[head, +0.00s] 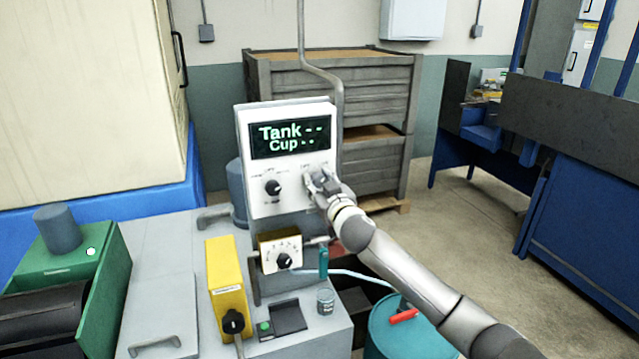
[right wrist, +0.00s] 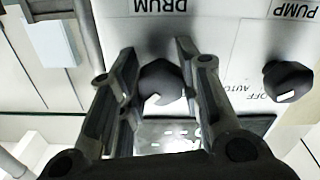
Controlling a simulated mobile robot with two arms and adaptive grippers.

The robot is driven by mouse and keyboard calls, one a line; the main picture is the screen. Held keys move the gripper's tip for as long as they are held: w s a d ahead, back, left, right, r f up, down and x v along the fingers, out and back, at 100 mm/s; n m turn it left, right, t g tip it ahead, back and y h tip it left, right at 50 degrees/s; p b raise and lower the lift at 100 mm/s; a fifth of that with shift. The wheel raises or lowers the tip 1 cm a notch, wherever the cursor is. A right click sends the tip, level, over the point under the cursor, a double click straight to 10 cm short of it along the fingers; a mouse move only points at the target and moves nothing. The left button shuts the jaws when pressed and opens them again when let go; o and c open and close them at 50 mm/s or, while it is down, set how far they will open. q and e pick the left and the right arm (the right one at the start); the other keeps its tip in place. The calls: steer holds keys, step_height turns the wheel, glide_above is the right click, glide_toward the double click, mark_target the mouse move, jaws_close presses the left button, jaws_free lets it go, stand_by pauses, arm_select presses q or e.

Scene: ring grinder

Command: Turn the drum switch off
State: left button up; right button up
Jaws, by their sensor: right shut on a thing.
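The drum switch is a dark round knob (right wrist: 165,84) under the upside-down "DRUM" label in the right wrist view. A small white mark shows on its lower left. My right gripper (right wrist: 157,66) has one finger on each side of the knob and is shut on it. In the head view my right gripper (head: 316,184) is at the right side of the white control panel (head: 240,150) and hides the drum switch. The panel's screen (head: 290,139) reads "Tank --" and "Cup --". My left gripper is not in view.
The pump knob (head: 273,187) is left of my gripper; it also shows in the right wrist view (right wrist: 288,82). Below the panel are a dial box (head: 280,252), a yellow box (head: 226,280) and a small jar (head: 326,301). A teal drum (head: 390,335) stands beneath my right arm.

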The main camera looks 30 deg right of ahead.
steer(key=shift+c, duration=0.7)
steer(key=shift+n, duration=0.3)
steer(key=n+p, duration=0.1)
steer(key=n, duration=0.2)
steer(key=shift+p, duration=0.3)
steer(key=n+p, duration=0.2)
steer(key=n, duration=0.3)
steer(key=shift+d+r, duration=0.1)
steer(key=shift+r, duration=0.05)
steer(key=n+p, duration=0.1)
steer(key=n, duration=0.3)
steer(key=shift+n+p, duration=0.3)
steer(key=shift+n, duration=0.1)
steer(key=n+p, duration=0.1)
steer(key=n, duration=0.3)
steer(key=shift+n, duration=0.3)
